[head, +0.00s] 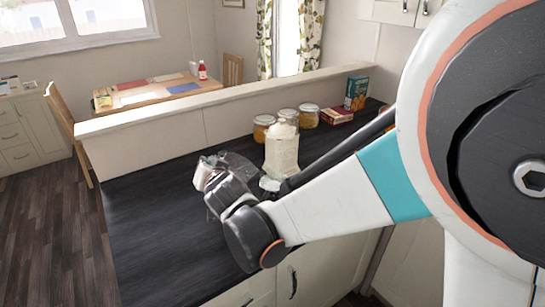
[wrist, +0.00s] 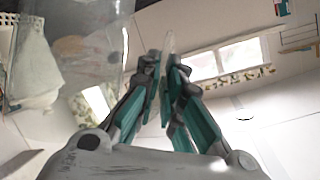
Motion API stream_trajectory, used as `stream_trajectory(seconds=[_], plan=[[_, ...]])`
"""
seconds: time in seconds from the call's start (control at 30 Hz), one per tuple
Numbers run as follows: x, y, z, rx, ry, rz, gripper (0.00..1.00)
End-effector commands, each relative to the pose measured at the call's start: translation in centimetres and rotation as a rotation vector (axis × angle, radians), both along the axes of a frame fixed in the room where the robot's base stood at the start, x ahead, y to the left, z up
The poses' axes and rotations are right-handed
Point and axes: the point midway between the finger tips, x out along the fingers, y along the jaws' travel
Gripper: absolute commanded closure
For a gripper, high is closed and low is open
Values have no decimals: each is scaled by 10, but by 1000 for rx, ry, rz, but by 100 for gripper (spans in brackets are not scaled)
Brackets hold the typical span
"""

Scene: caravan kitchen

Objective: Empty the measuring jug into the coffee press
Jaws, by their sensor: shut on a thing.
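My gripper (head: 222,182) is over the dark worktop in the head view, small and partly mixed with clear, shiny shapes. In the wrist view its teal-padded fingers (wrist: 164,75) are close together, shut on a thin clear part that looks like the jug's handle. The clear measuring jug (wrist: 92,45) fills the upper left of the wrist view, beside the fingers. Its contents and exact tilt cannot be told. Clear, pale glassy surfaces (head: 207,172) show around the gripper in the head view. I cannot make out the coffee press as a separate thing.
A whitish bag-like container (head: 282,152) stands just right of my gripper. Several lidded jars (head: 308,116), a red box (head: 336,116) and a teal-and-orange carton (head: 356,93) stand behind it by the raised ledge (head: 215,106). The worktop (head: 150,225) is clear at left and front.

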Motion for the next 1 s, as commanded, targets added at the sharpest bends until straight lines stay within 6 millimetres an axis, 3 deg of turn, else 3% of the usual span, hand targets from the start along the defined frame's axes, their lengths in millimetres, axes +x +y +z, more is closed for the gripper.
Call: stream_trajectory(seconds=[0.6, 1.0], plan=[[-9, 41, -70, -383, -93, -2, 100], [-11, 49, -91, -553, -134, -5, 100]])
